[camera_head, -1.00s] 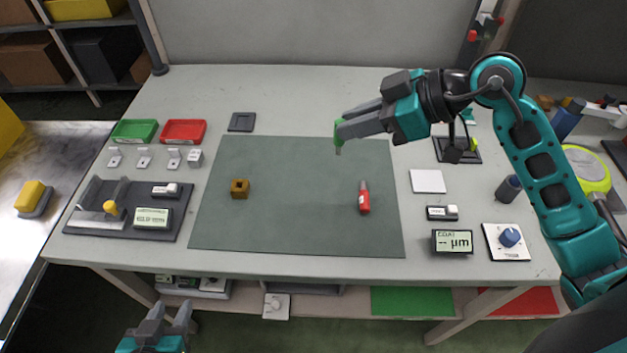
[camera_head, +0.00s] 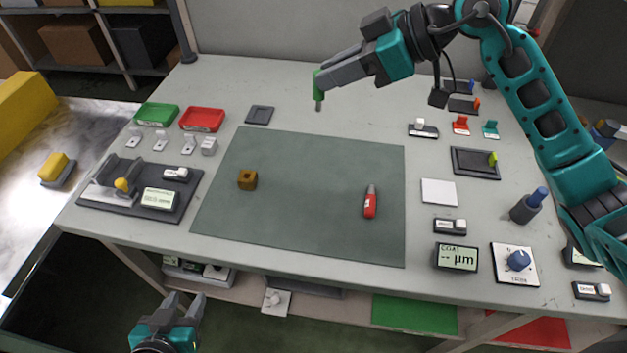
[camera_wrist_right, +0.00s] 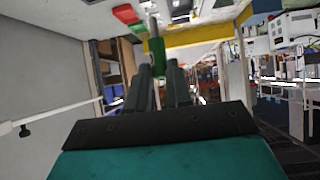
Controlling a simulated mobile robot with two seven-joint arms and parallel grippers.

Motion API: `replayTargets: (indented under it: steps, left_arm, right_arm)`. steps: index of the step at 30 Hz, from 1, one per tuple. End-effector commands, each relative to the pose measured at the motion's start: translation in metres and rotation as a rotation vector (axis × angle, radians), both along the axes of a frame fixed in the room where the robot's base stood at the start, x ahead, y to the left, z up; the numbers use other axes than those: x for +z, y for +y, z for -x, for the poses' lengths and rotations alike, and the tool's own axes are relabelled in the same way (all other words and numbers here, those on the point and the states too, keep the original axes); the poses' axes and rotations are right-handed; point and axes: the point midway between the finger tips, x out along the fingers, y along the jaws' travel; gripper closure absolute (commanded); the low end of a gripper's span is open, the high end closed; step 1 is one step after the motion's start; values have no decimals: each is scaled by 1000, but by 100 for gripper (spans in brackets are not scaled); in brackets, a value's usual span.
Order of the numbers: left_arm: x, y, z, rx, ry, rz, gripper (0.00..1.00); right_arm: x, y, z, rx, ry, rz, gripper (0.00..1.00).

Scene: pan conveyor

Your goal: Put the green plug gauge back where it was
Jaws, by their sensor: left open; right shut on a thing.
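My right gripper (camera_head: 322,78) is shut on the green plug gauge (camera_head: 318,91) and holds it upright, its grey tip down. In the head view it appears beyond the mat's back edge, apart from other things. The green handle also shows between the fingers in the right wrist view (camera_wrist_right: 157,58). A red plug gauge (camera_head: 370,203) lies on the mat. My left gripper (camera_head: 184,306) is open and empty, low in front of the table.
The grey-green mat (camera_head: 310,225) also carries a brass block with a hole (camera_head: 247,180). Green (camera_head: 157,115) and red (camera_head: 202,119) trays stand at back left. A dark square pad (camera_head: 259,115) lies behind the mat. A display (camera_head: 456,257) and knob box (camera_head: 515,264) stand front right.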

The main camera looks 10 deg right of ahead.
Motion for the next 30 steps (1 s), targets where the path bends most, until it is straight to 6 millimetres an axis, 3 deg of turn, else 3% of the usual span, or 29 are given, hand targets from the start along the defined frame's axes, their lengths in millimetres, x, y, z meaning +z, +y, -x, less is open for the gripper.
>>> replayTargets:
  steps: [5,8,24,30]
  left_arm:
    - [-2,0,0,0,0,0,57]
    - [-3,0,0,0,0,0,57]
    - [-22,0,0,-1,1,0,57]
    - [-24,0,0,-1,1,0,57]
  right_arm:
    - [11,7,-9,16,-1,12,100]
    - [5,8,-10,18,5,14,100]
    - [-126,8,-10,17,7,13,100]
    - [-145,8,-10,18,2,15,100]
